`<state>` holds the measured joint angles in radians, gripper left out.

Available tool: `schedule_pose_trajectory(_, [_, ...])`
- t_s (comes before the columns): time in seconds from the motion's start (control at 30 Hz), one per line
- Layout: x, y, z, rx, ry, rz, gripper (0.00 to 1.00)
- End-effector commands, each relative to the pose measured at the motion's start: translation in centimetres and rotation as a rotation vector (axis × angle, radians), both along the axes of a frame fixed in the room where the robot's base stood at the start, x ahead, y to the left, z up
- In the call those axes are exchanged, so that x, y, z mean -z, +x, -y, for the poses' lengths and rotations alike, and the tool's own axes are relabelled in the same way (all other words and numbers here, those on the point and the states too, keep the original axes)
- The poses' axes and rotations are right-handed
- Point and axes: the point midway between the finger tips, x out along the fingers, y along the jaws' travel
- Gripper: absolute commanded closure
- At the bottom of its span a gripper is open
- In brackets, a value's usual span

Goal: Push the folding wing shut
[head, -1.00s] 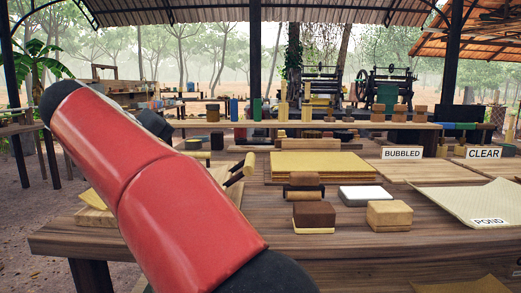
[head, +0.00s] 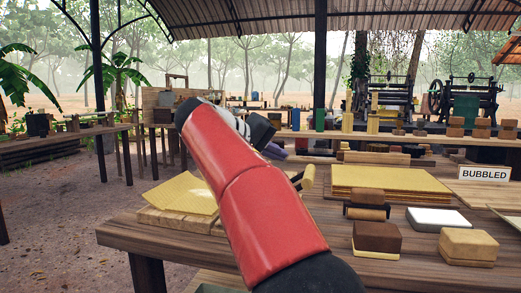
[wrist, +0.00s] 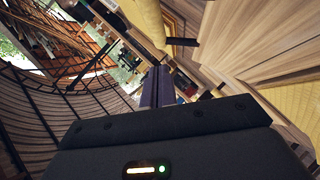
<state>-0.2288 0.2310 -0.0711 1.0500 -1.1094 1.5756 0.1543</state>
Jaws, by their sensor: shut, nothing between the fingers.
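I cannot make out a folding wing for certain in either view. My red arm crosses the middle of the head view and hides part of the table behind it. My gripper (head: 277,152) shows just past the arm's far end, above the table's back left part, with dark purple fingers. The fingers also show in the wrist view (wrist: 156,88), close together and empty. I see nothing clearly touching them.
The wooden table (head: 120,232) holds yellow sheets on a board (head: 180,196), a stack of yellow sheets (head: 385,180), a roller (head: 367,212), blocks (head: 377,238) and a BUBBLED sign (head: 485,173). Open dirt floor (head: 60,230) lies at the left.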

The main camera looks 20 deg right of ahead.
Motion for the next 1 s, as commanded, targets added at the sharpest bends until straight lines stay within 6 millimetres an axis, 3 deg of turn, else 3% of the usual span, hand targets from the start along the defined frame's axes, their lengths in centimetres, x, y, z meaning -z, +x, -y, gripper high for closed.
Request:
schedule_pose_trajectory(0.07, [0.8,0.1,1.4,0.004,-0.001,0.0,1.0])
schedule_pose_trajectory(0.4, [2.6,-1.3,3.3,0.001,-0.001,-0.001,1.0])
schedule_pose_trajectory(1.0, [3.3,-1.7,3.8,0.0,0.017,0.011,1.0])
